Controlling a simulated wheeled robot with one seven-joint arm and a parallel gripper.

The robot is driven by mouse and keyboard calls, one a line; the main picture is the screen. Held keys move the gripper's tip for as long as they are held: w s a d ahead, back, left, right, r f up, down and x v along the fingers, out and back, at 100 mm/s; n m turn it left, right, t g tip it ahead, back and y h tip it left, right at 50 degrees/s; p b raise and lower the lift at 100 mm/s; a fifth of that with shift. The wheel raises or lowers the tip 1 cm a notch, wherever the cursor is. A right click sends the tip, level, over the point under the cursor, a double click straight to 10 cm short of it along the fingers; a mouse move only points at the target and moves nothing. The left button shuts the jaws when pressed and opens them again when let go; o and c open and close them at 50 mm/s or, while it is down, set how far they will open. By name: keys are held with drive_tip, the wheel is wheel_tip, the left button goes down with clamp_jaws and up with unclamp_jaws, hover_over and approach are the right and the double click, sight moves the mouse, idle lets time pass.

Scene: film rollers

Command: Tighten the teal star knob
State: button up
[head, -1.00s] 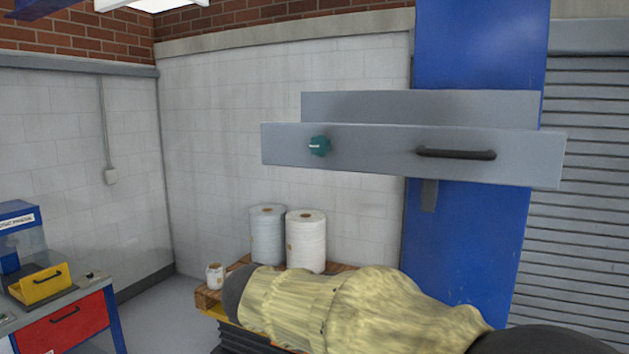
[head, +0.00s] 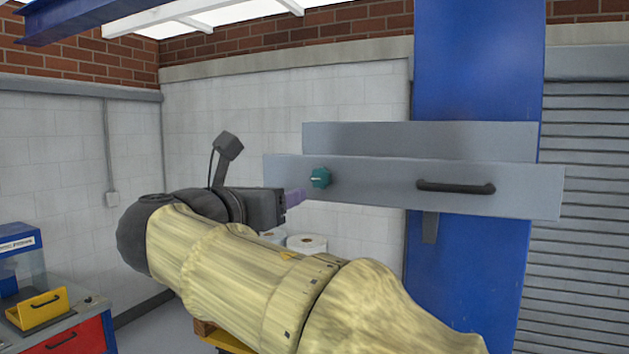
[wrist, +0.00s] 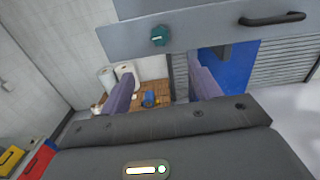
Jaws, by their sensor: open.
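The teal star knob (head: 320,178) sits on the left part of the front grey bar (head: 385,190). It also shows near the top of the wrist view (wrist: 160,36), above and between my fingers. My gripper (head: 297,197) is a little left of and below the knob in the head view, apart from it. In the wrist view its two purple fingers (wrist: 162,84) are spread with nothing between them. The knob is in plain sight in both views.
A black handle (head: 456,187) is on the same bar, right of the knob. A blue column (head: 470,270) stands behind the bars. White rolls (wrist: 117,76) stand on a wooden pallet below. A workbench with a red drawer (head: 68,338) is at lower left.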

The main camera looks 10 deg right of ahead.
sight(319, 180)
drive_tip(key=p+x, duration=0.6)
drive_tip(key=x, duration=0.9)
drive_tip(key=shift+w+d, duration=0.15)
drive_tip(key=shift+w, duration=0.1)
drive_tip(key=shift+w+d+f+p, duration=0.1)
drive_tip(key=shift+w+d+p, duration=0.25)
drive_tip(key=shift+w+p, duration=0.1)
drive_tip(key=shift+s, duration=0.1)
drive_tip(key=c, duration=1)
